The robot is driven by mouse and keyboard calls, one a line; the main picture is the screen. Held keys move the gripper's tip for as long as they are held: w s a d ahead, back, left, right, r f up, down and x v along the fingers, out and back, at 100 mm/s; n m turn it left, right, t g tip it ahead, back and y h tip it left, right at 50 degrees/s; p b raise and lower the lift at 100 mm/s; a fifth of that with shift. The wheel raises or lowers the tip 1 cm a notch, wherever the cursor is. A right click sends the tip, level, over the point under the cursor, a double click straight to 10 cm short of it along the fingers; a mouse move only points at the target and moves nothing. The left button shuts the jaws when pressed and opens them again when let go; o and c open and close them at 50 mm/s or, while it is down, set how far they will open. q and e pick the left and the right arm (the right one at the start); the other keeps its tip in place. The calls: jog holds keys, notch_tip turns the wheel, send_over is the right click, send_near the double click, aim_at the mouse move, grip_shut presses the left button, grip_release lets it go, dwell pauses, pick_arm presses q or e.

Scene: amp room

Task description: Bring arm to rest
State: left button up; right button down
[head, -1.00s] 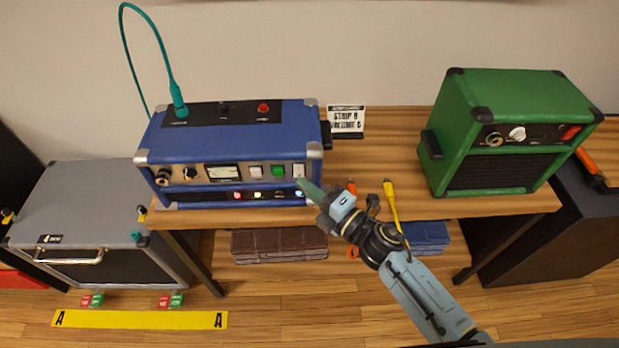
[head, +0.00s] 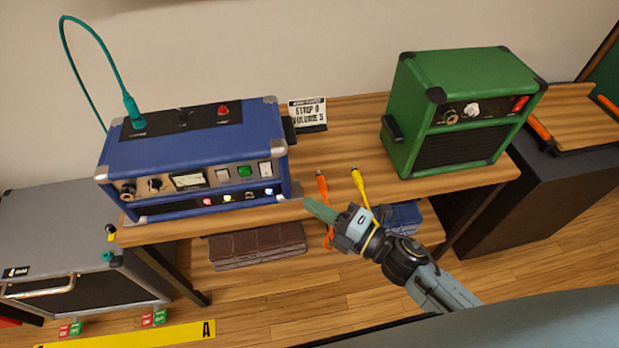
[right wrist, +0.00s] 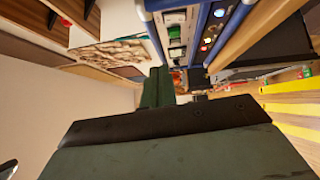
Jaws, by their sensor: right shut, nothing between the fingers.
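My right gripper (head: 322,210) is shut and empty in the head view. It is in front of the table's front edge, to the right of the blue amp (head: 195,150). Its green fingertips point left, and the arm comes in from the lower right. I see a gap between the fingertips and the amp in the head view. My left gripper is not in view.
A grey case (head: 60,235) stands at left, a dark cabinet (head: 545,180) at right. A brown case (head: 258,245) lies below the table.

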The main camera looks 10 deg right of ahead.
jog(key=s+d+f+m+g+h, duration=0.1)
jog(key=s+d+f+m+h, duration=0.3)
jog(key=f, duration=0.6)
jog(key=s+d+f+m+g+h, duration=0.1)
jog(key=s+d+f+m+h, duration=0.2)
jog(key=f+m, duration=0.45)
jog(key=s+d+f+m+g+h, duration=0.25)
jog(key=d+f+m, duration=0.2)
jog(key=f, duration=0.65)
jog(key=s+d+f+m+g+h, duration=0.1)
jog(key=s+f+m+g, duration=0.3)
jog(key=s, duration=0.9)
jog(key=s+d+f+m+g+h, duration=0.2)
jog(key=s+f+m+g, duration=0.2)
jog(key=s+f, duration=0.6)
jog(key=s+m, duration=0.1)
jog(key=s, duration=0.2)
jog(key=shift+d, duration=0.35)
